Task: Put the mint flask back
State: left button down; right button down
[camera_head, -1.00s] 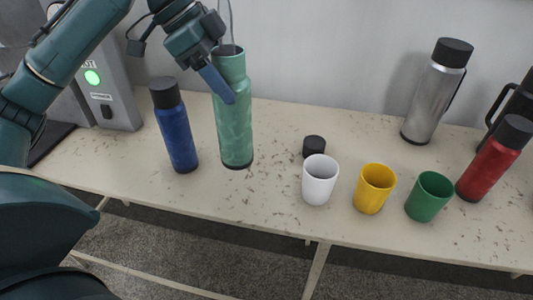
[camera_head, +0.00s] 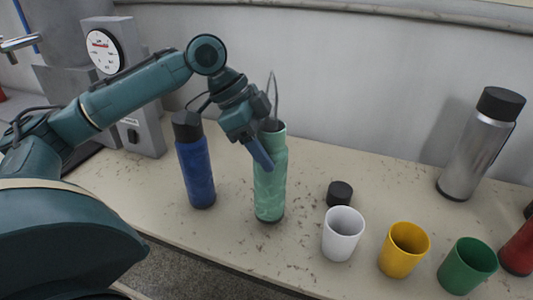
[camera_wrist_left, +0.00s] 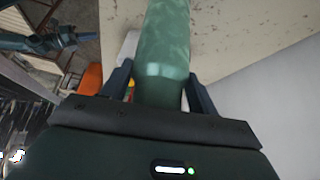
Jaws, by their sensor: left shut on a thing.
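The mint flask (camera_head: 269,185) is upright, without a lid, between the blue flask and a small black cap (camera_head: 340,193). My left gripper (camera_head: 262,155) is shut on its upper part. Its base appears at or very close to the tabletop; contact is hard to tell. In the left wrist view the flask (camera_wrist_left: 163,50) runs between my two fingers (camera_wrist_left: 160,90). The gripper hides part of its neck.
A blue flask (camera_head: 196,170) with a black lid stands left of it. A white cup (camera_head: 343,235), yellow cup (camera_head: 403,252) and green cup (camera_head: 467,267) stand right. A steel flask (camera_head: 475,150) and red flask (camera_head: 520,250) are farther right. A grey machine (camera_head: 148,125) stands behind my arm.

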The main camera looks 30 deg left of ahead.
pick_arm(q)
jog(key=shift+f, duration=0.75)
jog(key=shift+c, duration=2.1)
grip_release()
jog(key=shift+f, duration=0.15)
jog(key=v, duration=1.2)
